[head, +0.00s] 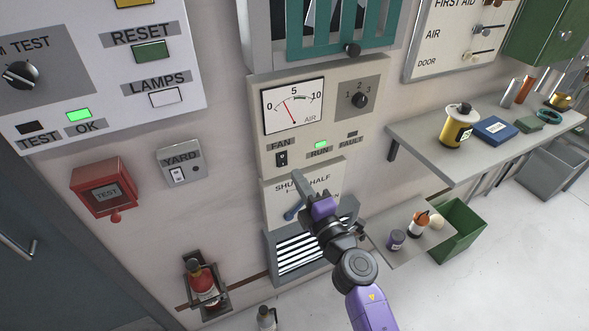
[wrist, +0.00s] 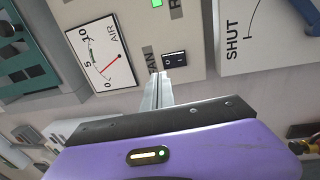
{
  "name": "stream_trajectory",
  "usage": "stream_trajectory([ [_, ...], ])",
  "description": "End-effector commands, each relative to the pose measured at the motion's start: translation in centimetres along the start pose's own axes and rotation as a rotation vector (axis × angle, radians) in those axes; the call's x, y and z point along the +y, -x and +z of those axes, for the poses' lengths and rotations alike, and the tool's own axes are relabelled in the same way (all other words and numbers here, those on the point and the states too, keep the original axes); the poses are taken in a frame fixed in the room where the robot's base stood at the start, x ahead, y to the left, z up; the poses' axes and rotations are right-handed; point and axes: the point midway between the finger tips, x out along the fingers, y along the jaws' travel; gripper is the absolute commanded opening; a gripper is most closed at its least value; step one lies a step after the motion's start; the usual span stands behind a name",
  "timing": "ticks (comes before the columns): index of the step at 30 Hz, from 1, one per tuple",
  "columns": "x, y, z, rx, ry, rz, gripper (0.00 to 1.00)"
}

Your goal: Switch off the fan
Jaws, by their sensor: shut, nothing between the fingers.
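The fan switch (head: 282,158) is a small black rocker under the FAN label on the beige panel (head: 338,133). It also shows in the wrist view (wrist: 174,59), just beyond my fingertips. I cannot tell which side of the rocker is pressed in. The RUN lamp (head: 320,145) is lit green, and the FAULT lamp (head: 352,134) is dark. The needle of the AIR gauge (head: 294,106) stands left of 5. My gripper (head: 297,173) is shut and empty, with its tips just below and right of the switch. I cannot tell whether they touch the panel.
A rotary knob (head: 360,100) marked 1, 2, 3 is beside the gauge. A blue lever (head: 293,212) is on the SHUT/HALF plate below. A shelf (head: 430,148) with objects juts out at right.

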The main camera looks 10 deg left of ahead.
Motion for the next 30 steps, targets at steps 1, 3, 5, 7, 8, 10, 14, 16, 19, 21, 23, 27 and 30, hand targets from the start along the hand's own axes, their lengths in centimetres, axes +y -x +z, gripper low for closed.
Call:
stream_trajectory([
  [1,0.4,0.8,0.1,-0.003,-0.001,-0.002,0.0],
  [3,0.7,1.8,0.0,-0.002,-0.002,-0.001,0.0],
  [5,0.9,2.7,0.1,-0.003,-0.002,-0.002,0.0],
  [7,1.1,3.8,0.0,-0.002,-0.002,-0.002,0.0],
  [8,1.2,4.2,0.0,-0.003,-0.002,-0.002,0.0],
  [10,1.3,5.1,0.0,-0.002,-0.002,-0.002,0.0],
  [14,1.5,6.1,0.0,-0.002,-0.001,-0.002,0.0],
  [16,1.6,6.4,0.0,-0.001,0.0,-0.001,0.0],
  [19,1.6,6.6,0.0,0.0,0.0,0.0,0.0],
  [21,1.6,6.6,0.0,0.0,0.0,-0.001,0.0],
  [23,1.5,6.6,0.0,0.0,0.0,-0.001,0.0],
  [27,1.5,6.5,0.0,0.0,0.0,-0.001,0.0],
  [30,1.5,6.5,0.0,0.0,0.0,-0.001,0.0],
])
